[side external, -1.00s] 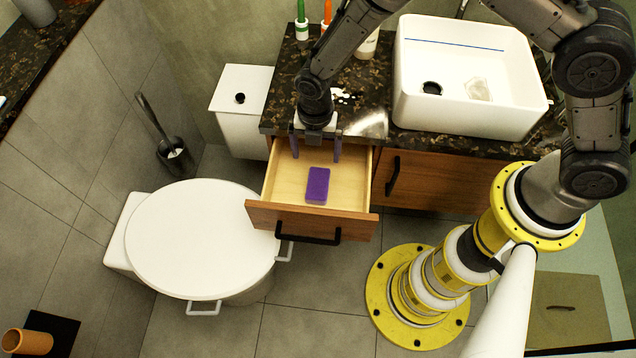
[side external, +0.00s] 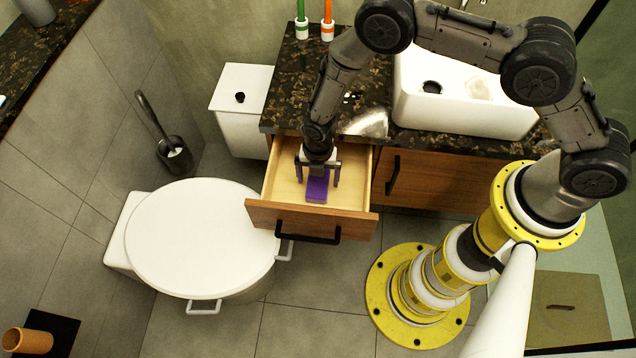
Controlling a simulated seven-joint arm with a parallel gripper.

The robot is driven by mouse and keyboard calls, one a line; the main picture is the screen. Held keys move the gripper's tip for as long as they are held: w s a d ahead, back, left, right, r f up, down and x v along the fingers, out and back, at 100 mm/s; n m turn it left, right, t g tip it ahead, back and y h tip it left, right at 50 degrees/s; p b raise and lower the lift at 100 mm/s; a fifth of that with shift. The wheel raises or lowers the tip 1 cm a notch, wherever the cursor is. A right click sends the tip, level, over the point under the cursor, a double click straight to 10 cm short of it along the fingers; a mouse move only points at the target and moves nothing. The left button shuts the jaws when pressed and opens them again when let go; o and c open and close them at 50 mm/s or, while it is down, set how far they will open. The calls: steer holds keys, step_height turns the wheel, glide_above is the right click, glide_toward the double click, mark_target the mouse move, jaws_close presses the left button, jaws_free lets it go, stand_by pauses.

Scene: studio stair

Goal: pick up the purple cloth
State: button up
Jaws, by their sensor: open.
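The purple cloth (side external: 316,190) is a small folded-looking block lying on the floor of the open wooden drawer (side external: 284,187). My gripper (side external: 317,184) is open above the cloth, pointing down, with one finger to the left of the cloth and one to the right. The gripper body covers the far end of the cloth. I cannot tell how far the fingertips are above the drawer floor, and I see no contact with the cloth.
The drawer's front panel (side external: 311,219) with a dark handle stands on the near side. The dark countertop (side external: 290,100) overhangs the drawer's back, with a white sink (side external: 465,118) to the right. A round white lid (side external: 200,238) is to the left of the drawer.

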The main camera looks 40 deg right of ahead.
steer(key=shift+f, duration=0.3)
steer(key=c, duration=1.3)
steer(key=shift+r, duration=0.2)
steer(key=shift+r, duration=0.2)
step_height(320, 180, up, 2)
steer(key=shift+r, duration=0.1)
steer(key=s+d+r, duration=0.2)
steer(key=s+r, duration=0.1)
steer(key=s, duration=0.1)
steer(key=s+d+r, duration=0.2)
steer(key=s+r, duration=0.1)
steer(key=s, duration=0.1)
steer(key=s+d+r, duration=0.2)
steer(key=s+r, duration=0.2)
steer(key=shift+s+d, duration=0.2)
steer(key=shift+s, duration=0.05)
